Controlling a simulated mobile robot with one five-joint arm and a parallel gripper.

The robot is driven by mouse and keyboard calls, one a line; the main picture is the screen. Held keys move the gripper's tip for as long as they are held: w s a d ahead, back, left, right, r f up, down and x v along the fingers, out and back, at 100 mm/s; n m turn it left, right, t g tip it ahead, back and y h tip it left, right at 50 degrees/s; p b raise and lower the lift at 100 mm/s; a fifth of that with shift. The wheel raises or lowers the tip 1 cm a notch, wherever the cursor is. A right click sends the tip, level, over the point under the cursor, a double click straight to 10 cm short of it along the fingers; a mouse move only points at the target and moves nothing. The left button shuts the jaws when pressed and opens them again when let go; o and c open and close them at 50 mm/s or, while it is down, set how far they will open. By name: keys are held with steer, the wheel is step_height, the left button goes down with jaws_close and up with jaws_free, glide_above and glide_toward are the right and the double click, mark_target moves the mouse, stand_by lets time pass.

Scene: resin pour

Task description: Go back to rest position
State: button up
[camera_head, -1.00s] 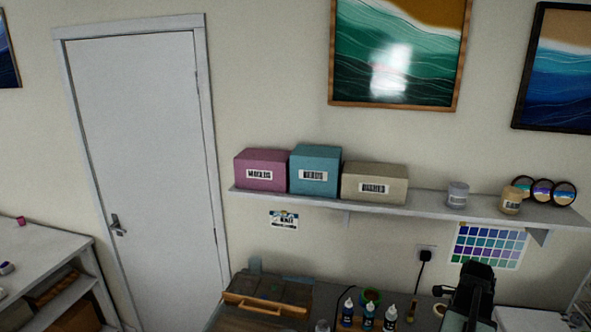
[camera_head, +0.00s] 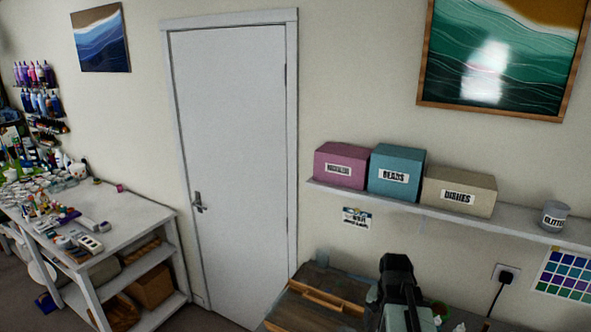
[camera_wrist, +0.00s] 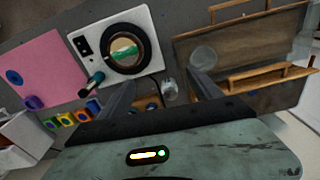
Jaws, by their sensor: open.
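My gripper (camera_wrist: 160,84) shows in the wrist view with its two fingers spread apart and nothing between them. It points down over a grey worktop. In the head view, my dark arm (camera_head: 398,290) rises at the bottom, right of centre, in front of the worktop. The fingertips cannot be made out there.
Below the wrist lie a pink mat (camera_wrist: 45,68), a white device (camera_wrist: 86,45) with a round black-rimmed piece, small bottles, a clear cup (camera_wrist: 203,57) and a wooden tray (camera_wrist: 262,84). A shelf (camera_head: 450,224) holds boxes. A cluttered table (camera_head: 140,215) stands left of the door (camera_head: 230,150).

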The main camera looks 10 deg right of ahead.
steer(key=w+a+n, duration=0.1)
steer(key=a+n, duration=0.7)
steer(key=a, duration=1)
steer(key=shift+g, duration=0.3)
steer(key=f+b, duration=0.5)
steer(key=s+f+b, duration=0.1)
steer(key=f+b, duration=0.5)
steer(key=s+f+b, duration=0.1)
steer(key=f+b, duration=0.5)
steer(key=shift+s+d+f, duration=0.1)
steer(key=shift+d+f, duration=0.1)
steer(key=shift+d, duration=0.1)
